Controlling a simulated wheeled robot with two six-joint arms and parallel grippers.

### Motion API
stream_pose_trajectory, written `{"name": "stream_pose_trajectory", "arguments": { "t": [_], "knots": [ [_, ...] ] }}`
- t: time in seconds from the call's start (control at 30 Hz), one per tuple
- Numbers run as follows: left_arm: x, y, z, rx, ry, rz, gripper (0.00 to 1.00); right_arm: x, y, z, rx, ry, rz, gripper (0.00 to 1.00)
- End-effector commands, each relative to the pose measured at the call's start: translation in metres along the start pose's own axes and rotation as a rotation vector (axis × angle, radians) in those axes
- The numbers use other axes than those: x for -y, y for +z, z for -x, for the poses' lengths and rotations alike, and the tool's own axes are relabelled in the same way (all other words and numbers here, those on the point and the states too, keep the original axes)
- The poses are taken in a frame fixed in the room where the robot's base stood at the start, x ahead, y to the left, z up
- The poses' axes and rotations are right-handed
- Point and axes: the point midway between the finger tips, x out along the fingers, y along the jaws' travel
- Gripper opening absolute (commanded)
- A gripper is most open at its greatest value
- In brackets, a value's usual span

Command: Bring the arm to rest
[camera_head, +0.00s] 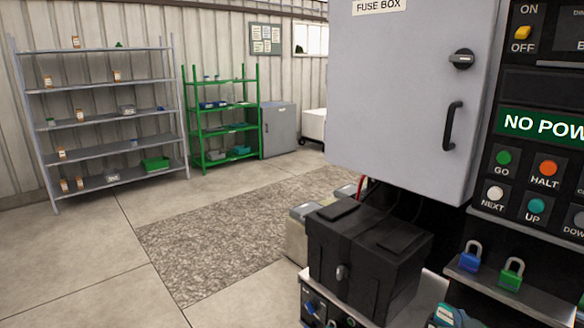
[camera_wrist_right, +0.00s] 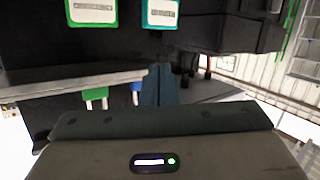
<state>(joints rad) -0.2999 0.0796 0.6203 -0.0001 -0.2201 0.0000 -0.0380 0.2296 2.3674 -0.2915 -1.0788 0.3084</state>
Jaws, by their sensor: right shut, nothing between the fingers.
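My right gripper (camera_wrist_right: 158,85) shows in the right wrist view, its two dark fingers together with nothing between them. The fingers point toward a dark panel that carries a shelf edge, apart from the padlocks as far as I can tell. I cannot make out the right gripper clearly in the head view. My left gripper is in neither view.
The grey fuse box (camera_head: 415,90) is closed. A control panel reads NO POWER (camera_head: 545,125). A blue padlock (camera_head: 470,257) and a green padlock (camera_head: 512,274) sit on a ledge. A black box (camera_head: 340,250) stands below. Floor is clear left, before grey shelving (camera_head: 100,90) and green shelving (camera_head: 225,130).

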Motion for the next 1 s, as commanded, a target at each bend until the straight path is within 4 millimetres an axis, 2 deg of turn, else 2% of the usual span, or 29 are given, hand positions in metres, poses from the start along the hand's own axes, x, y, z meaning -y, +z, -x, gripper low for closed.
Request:
{"name": "stream_pose_trajectory", "arguments": {
  "t": [0.03,0.1,0.23,0.4,0.67,0.7,0.87,1.0],
  "knots": [
    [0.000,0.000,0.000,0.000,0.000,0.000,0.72,0.004,0.041,0.014,0.116,-0.021,0.022,0.00],
    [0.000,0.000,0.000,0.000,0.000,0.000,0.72,0.009,0.089,0.035,0.265,-0.053,0.055,0.00],
    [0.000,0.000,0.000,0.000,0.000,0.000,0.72,0.015,0.161,0.080,0.504,-0.115,0.110,0.00],
    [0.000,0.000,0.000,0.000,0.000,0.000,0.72,0.019,0.220,0.135,0.728,-0.191,0.164,0.00],
    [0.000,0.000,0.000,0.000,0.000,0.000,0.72,0.019,0.278,0.216,0.999,-0.301,0.223,0.00],
    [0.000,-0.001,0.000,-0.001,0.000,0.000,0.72,0.022,0.289,0.202,0.991,-0.295,0.222,0.00],
    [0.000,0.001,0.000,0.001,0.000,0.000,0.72,0.028,0.330,0.177,1.004,-0.289,0.220,0.00],
    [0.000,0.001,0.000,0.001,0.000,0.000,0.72,0.032,0.375,0.158,1.022,-0.285,0.218,0.00]
  ]
}}
